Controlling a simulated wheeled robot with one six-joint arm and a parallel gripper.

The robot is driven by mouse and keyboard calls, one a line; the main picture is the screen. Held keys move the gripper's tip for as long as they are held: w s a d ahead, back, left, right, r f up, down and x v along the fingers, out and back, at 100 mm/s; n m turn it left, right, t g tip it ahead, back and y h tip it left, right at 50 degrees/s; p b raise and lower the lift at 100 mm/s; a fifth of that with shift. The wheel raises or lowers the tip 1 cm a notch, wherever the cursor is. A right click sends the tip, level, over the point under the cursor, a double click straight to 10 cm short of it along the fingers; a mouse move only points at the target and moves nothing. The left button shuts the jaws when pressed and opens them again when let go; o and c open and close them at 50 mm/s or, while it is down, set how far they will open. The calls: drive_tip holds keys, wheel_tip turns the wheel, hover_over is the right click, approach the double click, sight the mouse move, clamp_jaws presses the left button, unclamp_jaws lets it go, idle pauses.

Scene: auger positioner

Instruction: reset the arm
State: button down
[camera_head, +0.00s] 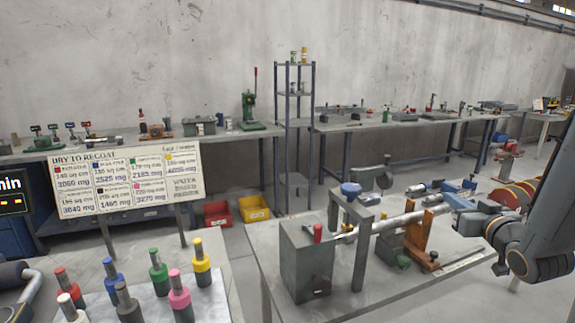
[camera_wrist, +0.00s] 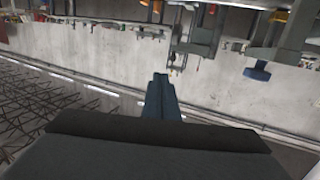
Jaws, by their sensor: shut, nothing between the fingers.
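My gripper (camera_wrist: 160,98) shows in the wrist view as two dark fingers pressed together, with nothing between them, pointing away from the camera. That view is turned over, with benches at the top and the wall and ceiling below. In the head view my arm (camera_head: 535,258) enters at the right edge, over the right end of the auger bench. The auger positioner on the front table has a grey box (camera_head: 306,262) with a red knob, a long metal shaft (camera_head: 395,219) and an orange bracket (camera_head: 420,240).
Several coloured bottles (camera_head: 158,273) stand on a plate at the front left. A sign board (camera_head: 128,180) stands behind them. A red bin (camera_head: 217,215) and a yellow bin (camera_head: 254,208) sit on the floor. A shelf rack (camera_head: 295,140) and long benches line the wall.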

drive_tip(key=s+a+f+g+h, duration=0.1)
drive_tip(key=s+a+f+g, duration=0.3)
drive_tip(key=a+f+g, duration=0.5)
drive_tip(key=s+a+f+g, duration=0.2)
drive_tip(key=s+a+g, duration=0.1)
drive_tip(key=s+a, duration=0.4)
drive_tip(key=s+a+f+g+y, duration=0.1)
drive_tip(key=s+a+g, duration=0.3)
drive_tip(key=s+a, duration=0.3)
drive_tip(key=s, duration=0.4)
drive_tip(key=shift+a+f, duration=0.2)
drive_tip(key=shift+f, duration=0.2)
